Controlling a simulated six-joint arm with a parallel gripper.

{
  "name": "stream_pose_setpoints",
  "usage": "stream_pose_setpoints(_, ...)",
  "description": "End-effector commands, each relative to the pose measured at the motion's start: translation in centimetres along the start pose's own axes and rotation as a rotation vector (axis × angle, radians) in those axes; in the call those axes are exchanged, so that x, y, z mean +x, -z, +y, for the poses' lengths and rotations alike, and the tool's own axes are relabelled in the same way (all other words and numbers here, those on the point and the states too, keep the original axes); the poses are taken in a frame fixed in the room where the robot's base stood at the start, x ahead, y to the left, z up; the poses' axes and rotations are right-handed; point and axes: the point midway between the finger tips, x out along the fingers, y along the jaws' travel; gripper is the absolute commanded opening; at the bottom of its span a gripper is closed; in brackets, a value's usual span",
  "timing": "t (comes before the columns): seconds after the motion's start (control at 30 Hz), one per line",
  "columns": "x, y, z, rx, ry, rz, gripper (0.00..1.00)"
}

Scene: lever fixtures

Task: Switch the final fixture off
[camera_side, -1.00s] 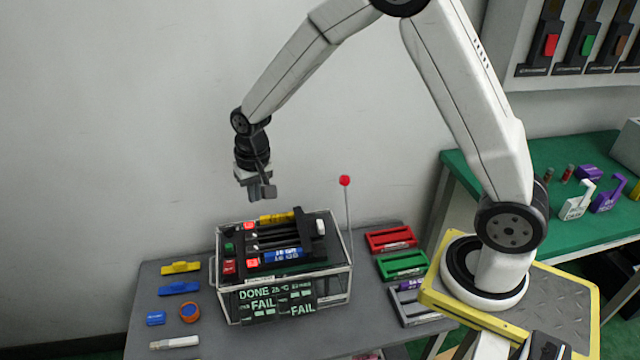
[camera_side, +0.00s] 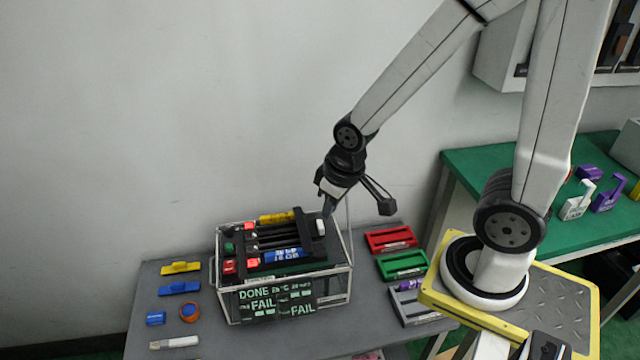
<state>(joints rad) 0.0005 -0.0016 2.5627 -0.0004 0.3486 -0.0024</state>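The test fixture (camera_side: 340,290) is a clear-walled box on the grey table. Its top carries a black lever frame with a white knob (camera_side: 320,227), a yellow module at the back and a blue one at the front. A green button (camera_side: 229,247) and a red button (camera_side: 229,267) sit on its left side, near two lit red squares. Its front display (camera_side: 270,300) reads DONE and FAIL twice. My gripper (camera_side: 357,209) is open, fingers spread, above the fixture's back right corner. Its left finger is close to the white knob; I cannot tell whether they touch.
Red (camera_side: 391,239), green (camera_side: 402,265) and grey (camera_side: 411,302) trays lie right of the fixture. Yellow (camera_side: 180,267) and blue (camera_side: 179,288) modules, a tape roll (camera_side: 189,312) and a white marker (camera_side: 174,342) lie left. A green table (camera_side: 480,165) stands at right.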

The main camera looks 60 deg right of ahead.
Motion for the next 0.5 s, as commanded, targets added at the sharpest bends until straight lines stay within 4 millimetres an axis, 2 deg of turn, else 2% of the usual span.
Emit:
stream_pose_setpoints(0.03,0.0,0.1,0.0,0.002,0.000,0.000,0.32)
stream_pose_setpoints(0.13,0.1,0.5,-0.1,0.010,0.001,-0.003,0.64)
stream_pose_setpoints(0.2,0.3,0.9,-0.1,0.021,0.001,-0.008,0.79)
stream_pose_setpoints(0.37,1.1,3.1,-0.5,0.073,0.003,-0.023,0.79)
stream_pose_setpoints(0.5,2.4,5.8,-1.0,0.143,0.002,-0.045,0.79)
